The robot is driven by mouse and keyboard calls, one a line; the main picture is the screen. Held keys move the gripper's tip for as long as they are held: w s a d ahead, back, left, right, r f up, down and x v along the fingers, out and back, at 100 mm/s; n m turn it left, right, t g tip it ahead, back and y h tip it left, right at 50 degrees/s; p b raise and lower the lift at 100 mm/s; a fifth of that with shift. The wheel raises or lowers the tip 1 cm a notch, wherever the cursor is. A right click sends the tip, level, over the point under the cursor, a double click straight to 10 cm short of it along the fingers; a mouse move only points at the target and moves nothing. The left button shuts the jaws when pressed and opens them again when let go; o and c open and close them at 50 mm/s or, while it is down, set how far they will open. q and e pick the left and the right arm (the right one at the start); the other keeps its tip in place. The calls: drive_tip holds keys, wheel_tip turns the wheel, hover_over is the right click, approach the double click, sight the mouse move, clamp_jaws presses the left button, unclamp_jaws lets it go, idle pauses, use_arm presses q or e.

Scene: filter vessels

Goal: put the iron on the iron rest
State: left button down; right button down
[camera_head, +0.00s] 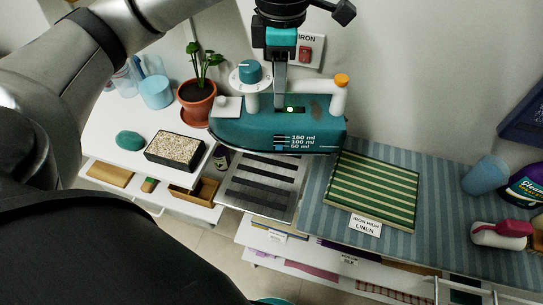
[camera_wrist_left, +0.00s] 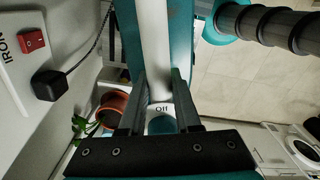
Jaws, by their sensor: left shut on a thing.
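The iron (camera_head: 240,132) is teal with a white handle, an orange button, a teal dial and water marks on its side. My left gripper (camera_head: 281,95) comes down from above and is shut on the iron's handle. In the left wrist view the white handle (camera_wrist_left: 152,45) runs between the fingers (camera_wrist_left: 158,90), and a dial (camera_wrist_left: 161,124) marked "Off" shows below. The iron rest (camera_head: 262,187), a silver plate with dark strips, lies below and in front of the iron in the head view. The iron hides its back edge; I cannot tell the gap between them. My right gripper is not in view.
A green striped cloth (camera_head: 372,190) lies on the blue striped board (camera_head: 450,227) right of the rest. A potted plant (camera_head: 197,92), a tray of grains (camera_head: 174,151) and a blue cup (camera_head: 156,92) stand left. A red switch (camera_head: 305,53) is on the wall behind.

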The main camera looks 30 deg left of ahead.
sight(272, 101)
use_arm(q)
drive_tip(key=r+n, duration=0.1)
drive_tip(key=n, duration=0.1)
drive_tip(key=a+r+n+p, duration=0.1)
drive_tip(key=n, duration=0.1)
drive_tip(key=r+n, duration=0.1)
drive_tip(key=shift+w+a+n+p, duration=0.15)
drive_tip(key=shift+w+n+p, duration=0.15)
drive_tip(key=shift+w+n, duration=0.1)
drive_tip(key=n, duration=0.1)
drive_tip(key=r+n, duration=0.1)
drive_tip(key=a+n+p, duration=0.1)
drive_tip(key=shift+w+r+n, duration=0.15)
drive_tip(key=shift+r+n, duration=0.1)
drive_tip(key=shift+n, duration=0.55)
wheel_tip(272, 101, down, 20)
drive_tip(key=shift+b, duration=0.4)
drive_tip(key=shift+w, duration=0.1)
drive_tip(key=c, duration=0.6)
unclamp_jaws()
drive_tip(key=shift+f, duration=0.15)
